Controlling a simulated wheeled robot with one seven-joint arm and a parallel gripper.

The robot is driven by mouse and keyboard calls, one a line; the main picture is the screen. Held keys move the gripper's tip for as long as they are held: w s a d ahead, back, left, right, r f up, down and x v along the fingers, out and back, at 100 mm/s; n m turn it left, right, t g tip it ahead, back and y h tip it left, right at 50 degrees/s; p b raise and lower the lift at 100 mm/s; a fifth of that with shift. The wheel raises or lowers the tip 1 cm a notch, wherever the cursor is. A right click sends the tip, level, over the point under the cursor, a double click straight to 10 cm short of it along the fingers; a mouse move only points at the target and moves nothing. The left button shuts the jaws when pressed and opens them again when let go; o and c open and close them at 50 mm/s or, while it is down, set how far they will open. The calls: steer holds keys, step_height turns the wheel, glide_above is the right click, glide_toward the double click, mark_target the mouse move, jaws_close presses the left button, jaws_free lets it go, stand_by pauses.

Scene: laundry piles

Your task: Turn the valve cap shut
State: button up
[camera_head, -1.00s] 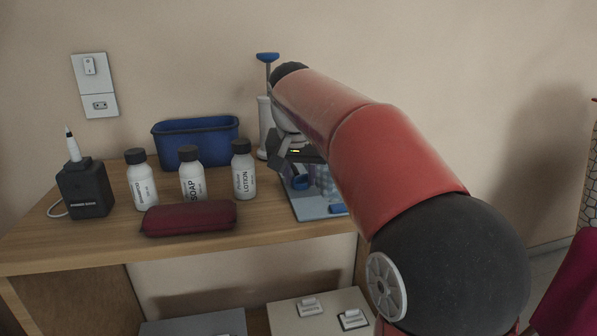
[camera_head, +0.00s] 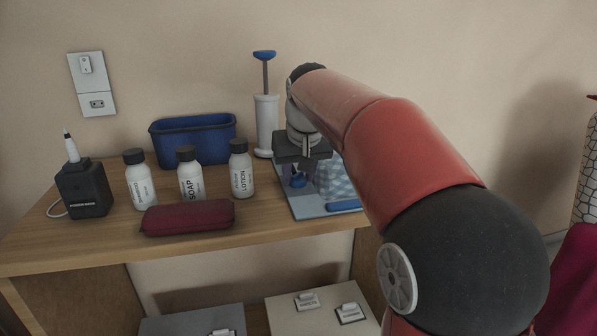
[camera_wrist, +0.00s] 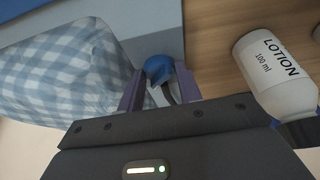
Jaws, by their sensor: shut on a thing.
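The blue valve cap (camera_wrist: 158,69) sits at the edge of a blue-and-white checkered bag (camera_wrist: 62,72) in the wrist view. My gripper (camera_wrist: 158,88) is shut on the cap, with one finger on each side. In the head view my gripper (camera_head: 297,170) points down over the light blue board, and the cap (camera_head: 298,181) shows small and blue between the fingers. The checkered bag (camera_head: 336,180) lies on the board to the right, partly hidden by my arm. I cannot tell how far the cap is turned.
A white pump (camera_head: 266,122) with a blue handle stands behind my gripper. The lotion bottle (camera_head: 241,172) is close on the left, beside two more bottles. A blue bin (camera_head: 195,139), dark red case (camera_head: 188,218) and black device (camera_head: 84,190) are farther left. The light blue board (camera_head: 306,206) bears the bag.

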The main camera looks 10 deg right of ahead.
steer(key=shift+w+r, duration=0.1)
steer(key=shift+r, duration=0.05)
steer(key=o, duration=1)
steer(key=shift+p+v, duration=0.4)
steer(key=shift+v, duration=3.4)
